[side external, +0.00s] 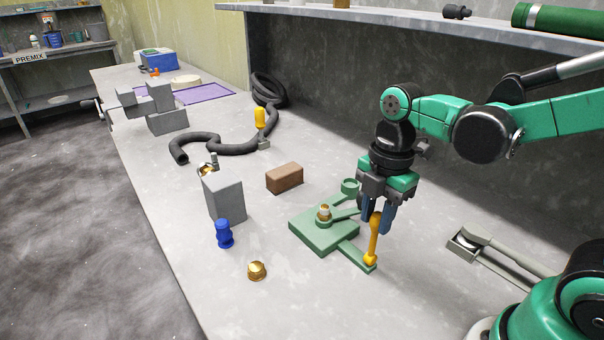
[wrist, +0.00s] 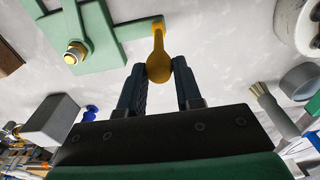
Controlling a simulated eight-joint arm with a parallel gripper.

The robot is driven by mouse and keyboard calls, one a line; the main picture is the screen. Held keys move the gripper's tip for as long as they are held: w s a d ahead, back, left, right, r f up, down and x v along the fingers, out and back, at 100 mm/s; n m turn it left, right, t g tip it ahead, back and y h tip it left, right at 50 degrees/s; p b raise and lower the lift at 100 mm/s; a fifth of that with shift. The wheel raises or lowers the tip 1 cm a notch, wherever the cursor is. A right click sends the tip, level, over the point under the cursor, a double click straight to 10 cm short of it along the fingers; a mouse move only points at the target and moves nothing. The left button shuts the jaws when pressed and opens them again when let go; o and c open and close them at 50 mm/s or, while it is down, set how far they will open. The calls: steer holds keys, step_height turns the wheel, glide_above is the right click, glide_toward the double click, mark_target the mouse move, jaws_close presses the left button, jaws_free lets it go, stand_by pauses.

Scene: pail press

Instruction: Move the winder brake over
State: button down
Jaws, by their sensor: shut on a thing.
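An orange lever (side external: 372,246), which I take for the winder brake, stands nearly upright at the end of an arm of a green fixture (side external: 310,238). The fixture carries a brass and white knob (side external: 325,212). My gripper (side external: 377,222) points down from above and is shut on the upper part of the lever. In the wrist view the lever (wrist: 159,62) sits between both fingertips (wrist: 160,72), its foot at the end of the green fixture's arm (wrist: 138,28).
A brown block (side external: 285,178), a grey block (side external: 224,199), a blue piece (side external: 224,234) and a brass cap (side external: 257,271) stand left of the fixture. A grey-handled tool (side external: 505,257) lies to the right. A shelf (side external: 430,28) runs along the back. A black hose (side external: 225,146) lies farther off.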

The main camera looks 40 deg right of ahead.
steer(key=shift+a, duration=0.15)
steer(key=shift+a+f, duration=0.25)
steer(key=shift+a, duration=0.95)
steer(key=shift+a+f, duration=0.3)
steer(key=shift+a, duration=0.3)
steer(key=shift+a+f, duration=0.25)
steer(key=shift+a, duration=0.3)
